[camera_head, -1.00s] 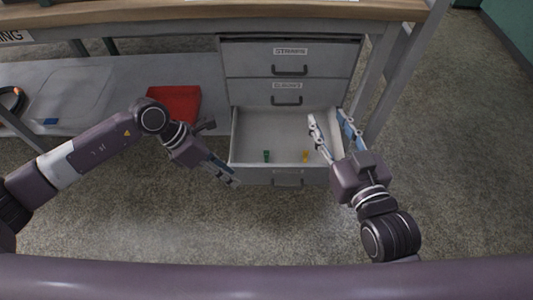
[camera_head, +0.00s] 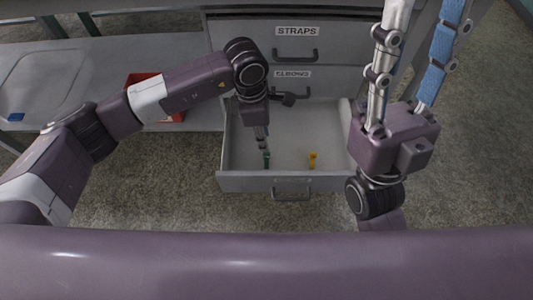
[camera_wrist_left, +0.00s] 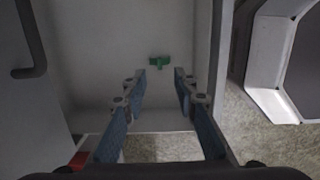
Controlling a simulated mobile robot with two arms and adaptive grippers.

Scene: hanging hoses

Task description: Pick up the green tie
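The green tie (camera_head: 267,160) lies on the floor of an open grey drawer (camera_head: 335,181), left of its middle near the front. It also shows in the left wrist view (camera_wrist_left: 159,62), just beyond and between my fingertips. My left gripper (camera_head: 263,144) reaches down into the drawer over the tie and partly covers it. In the left wrist view my left gripper (camera_wrist_left: 160,80) is open with nothing between its fingers. My right gripper (camera_head: 418,40) is raised at the right, its fingers apart and pointing up, empty; its tips run towards the top edge.
A yellow tie (camera_head: 312,160) lies in the same drawer, right of the green one. Shut drawers labelled STRAPS (camera_head: 297,31) and ELBOWS (camera_head: 292,74) are above. A red object (camera_head: 142,81) sits on the shelf (camera_head: 190,60) at left, partly behind my left arm.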

